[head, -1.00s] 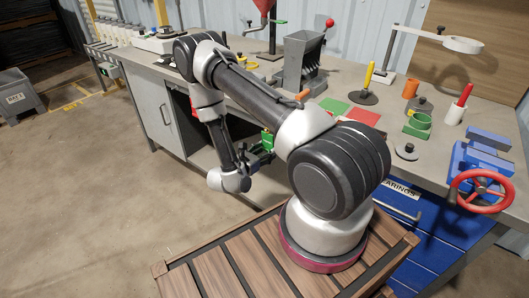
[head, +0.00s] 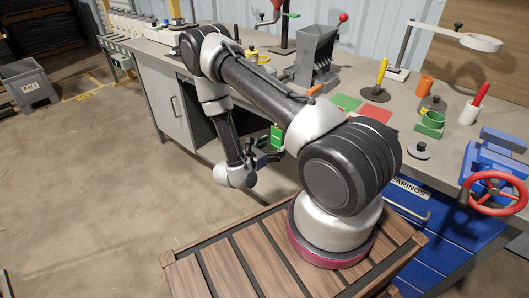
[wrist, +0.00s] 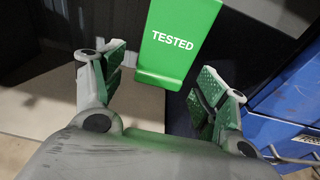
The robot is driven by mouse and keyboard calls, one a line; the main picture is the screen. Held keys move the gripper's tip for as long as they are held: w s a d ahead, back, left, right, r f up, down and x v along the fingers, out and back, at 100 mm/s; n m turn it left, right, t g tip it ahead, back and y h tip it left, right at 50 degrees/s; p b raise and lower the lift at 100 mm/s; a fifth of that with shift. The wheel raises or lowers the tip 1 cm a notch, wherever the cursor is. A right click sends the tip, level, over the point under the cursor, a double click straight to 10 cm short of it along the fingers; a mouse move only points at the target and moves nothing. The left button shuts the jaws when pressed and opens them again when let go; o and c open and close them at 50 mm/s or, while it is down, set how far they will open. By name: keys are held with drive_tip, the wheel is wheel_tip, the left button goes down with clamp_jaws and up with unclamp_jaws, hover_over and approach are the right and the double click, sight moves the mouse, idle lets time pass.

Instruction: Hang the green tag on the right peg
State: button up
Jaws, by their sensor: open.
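The green tag (wrist: 178,40) is marked "TESTED" and has a thicker lower lip. In the wrist view it is upright beyond my fingertips, and its top is cut off by the frame. In the head view the tag (head: 277,137) shows small at the bench's front edge, partly behind my arm. My gripper (wrist: 165,80) is open, with its green-padded fingers wide apart on either side of the tag's lower end and a visible gap to it. In the head view my gripper (head: 266,159) is just below the tag. I cannot make out the right peg or what holds the tag.
The grey bench (head: 215,80) stands behind the tag, with a dark open bay below. Blue drawers (head: 400,215) and a blue vise (head: 493,165) with a red wheel are at right. A grey hopper (head: 315,60) stands on top.

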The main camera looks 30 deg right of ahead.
drive_tip(key=v, duration=1)
drive_tip(key=s+d+r+m+g+h, duration=0.1)
drive_tip(key=s+d+r+m+g, duration=0.15)
drive_tip(key=s+g, duration=0.35)
drive_tip(key=s+r+m+t+y, duration=0.1)
drive_tip(key=s+r+m+y, duration=0.4)
drive_tip(key=r, duration=0.7)
drive_tip(key=s+r+m+t+y, duration=0.2)
drive_tip(key=s+r+m+y, duration=0.3)
drive_tip(key=r, duration=0.8)
drive_tip(key=s+r+m+t+y, duration=0.1)
drive_tip(key=s+r+m+y, duration=0.4)
drive_tip(key=r+m, duration=0.4)
drive_tip(key=shift+r+t+y, duration=0.4)
drive_tip(key=shift+r+y, duration=0.2)
drive_tip(key=shift+r, duration=1.4)
drive_tip(key=shift+m, duration=0.25)
